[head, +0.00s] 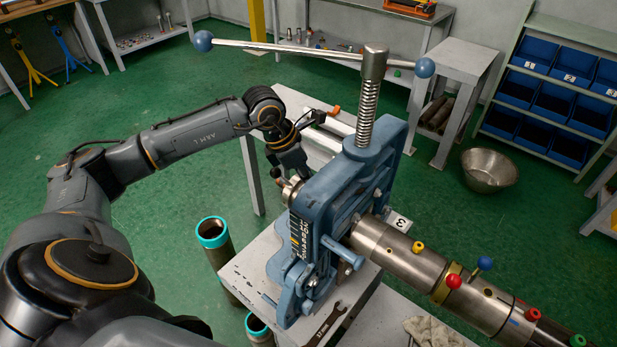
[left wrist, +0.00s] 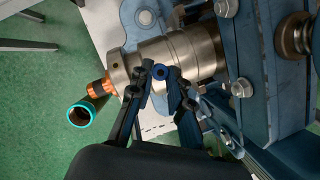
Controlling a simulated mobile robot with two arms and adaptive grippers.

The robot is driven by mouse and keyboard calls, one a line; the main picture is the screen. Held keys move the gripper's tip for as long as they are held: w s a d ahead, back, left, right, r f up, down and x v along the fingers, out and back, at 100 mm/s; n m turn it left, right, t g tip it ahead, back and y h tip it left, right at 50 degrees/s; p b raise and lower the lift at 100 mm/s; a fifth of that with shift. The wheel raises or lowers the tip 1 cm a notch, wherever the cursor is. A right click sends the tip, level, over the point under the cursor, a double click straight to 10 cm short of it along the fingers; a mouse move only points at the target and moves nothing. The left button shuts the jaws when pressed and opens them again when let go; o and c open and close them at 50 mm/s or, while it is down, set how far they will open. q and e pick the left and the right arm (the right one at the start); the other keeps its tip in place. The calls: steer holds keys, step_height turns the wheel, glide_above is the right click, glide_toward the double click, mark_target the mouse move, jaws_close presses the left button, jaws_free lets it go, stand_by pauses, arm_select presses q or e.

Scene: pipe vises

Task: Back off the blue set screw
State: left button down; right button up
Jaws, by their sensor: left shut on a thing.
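My left gripper (left wrist: 158,84) is shut on a small blue set screw (left wrist: 160,72) with a dark hole in its top. The screw sits against a steel collar (left wrist: 180,55) on a pipe end beside the blue vise (left wrist: 285,75). In the head view, my left gripper (head: 284,176) is at the near-left side of the vise (head: 335,195), by the steel pipe end (head: 291,191). The screw cannot be made out there. My right gripper is not in view.
A steel pipe (head: 400,255) with several coloured knobs, one a blue ball (head: 484,263), extends right from the vise. The vise handle (head: 290,49) spans above. A wrench (head: 326,322) lies on the stand (head: 247,268). Teal-rimmed pipes (head: 213,240) stand on the floor at left.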

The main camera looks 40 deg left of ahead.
arm_select(q)
steer(key=shift+f+n+b, duration=0.25)
steer(key=shift+n+b, duration=0.35)
steer(key=shift+b, duration=0.3)
steer(key=shift+d+r+n+y, duration=0.1)
steer(key=shift+r+n+y, duration=0.1)
steer(key=shift+n+y, duration=0.1)
steer(key=c, duration=1.3)
jaws_free()
steer(key=shift+o, duration=0.2)
steer(key=shift+t, duration=0.3)
steer(key=v, duration=1.2)
